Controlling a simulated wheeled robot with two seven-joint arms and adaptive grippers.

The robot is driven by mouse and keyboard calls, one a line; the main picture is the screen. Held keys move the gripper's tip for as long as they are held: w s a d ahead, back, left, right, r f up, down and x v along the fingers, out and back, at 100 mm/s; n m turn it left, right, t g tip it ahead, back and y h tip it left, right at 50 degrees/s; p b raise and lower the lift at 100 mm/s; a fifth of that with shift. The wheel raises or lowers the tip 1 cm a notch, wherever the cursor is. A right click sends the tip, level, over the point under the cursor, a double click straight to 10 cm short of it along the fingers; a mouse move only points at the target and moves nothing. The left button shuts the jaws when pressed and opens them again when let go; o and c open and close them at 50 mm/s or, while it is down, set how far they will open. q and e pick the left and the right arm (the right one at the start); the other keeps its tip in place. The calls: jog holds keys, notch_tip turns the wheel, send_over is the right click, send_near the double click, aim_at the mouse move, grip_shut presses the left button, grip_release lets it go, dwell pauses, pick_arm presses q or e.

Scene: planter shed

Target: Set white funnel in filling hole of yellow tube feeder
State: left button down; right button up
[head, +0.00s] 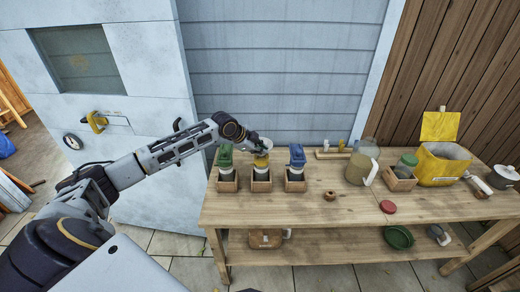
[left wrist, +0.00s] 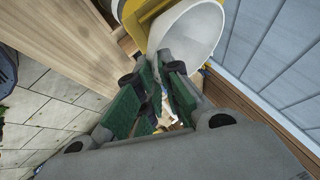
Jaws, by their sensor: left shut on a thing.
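The yellow tube feeder (head: 261,161) stands upright in a wooden box, the middle one of three feeders at the table's left end. My left gripper (head: 256,142) is directly above it, shut on the white funnel (head: 266,143). In the left wrist view the wide mouth of the funnel (left wrist: 190,38) shows just beyond the green-padded fingers, with yellow feeder parts (left wrist: 137,13) beside and behind it. The funnel is at the feeder's top; whether its spout is inside the filling hole is hidden. My right gripper is not in view.
A green-topped feeder (head: 225,157) and a blue-topped feeder (head: 297,157) stand close on either side. A clear jug (head: 362,163), a yellow bin (head: 442,165) and a red lid (head: 388,207) are farther right. The table's front middle (head: 290,212) is mostly clear. A wall rises behind.

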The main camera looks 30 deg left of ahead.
pick_arm(q)
jog(key=c, duration=1.5)
grip_release()
jog(key=shift+s+r, duration=0.1)
jog(key=shift+r, duration=0.05)
jog(key=shift+v, duration=5.75)
jog(key=shift+r, duration=0.1)
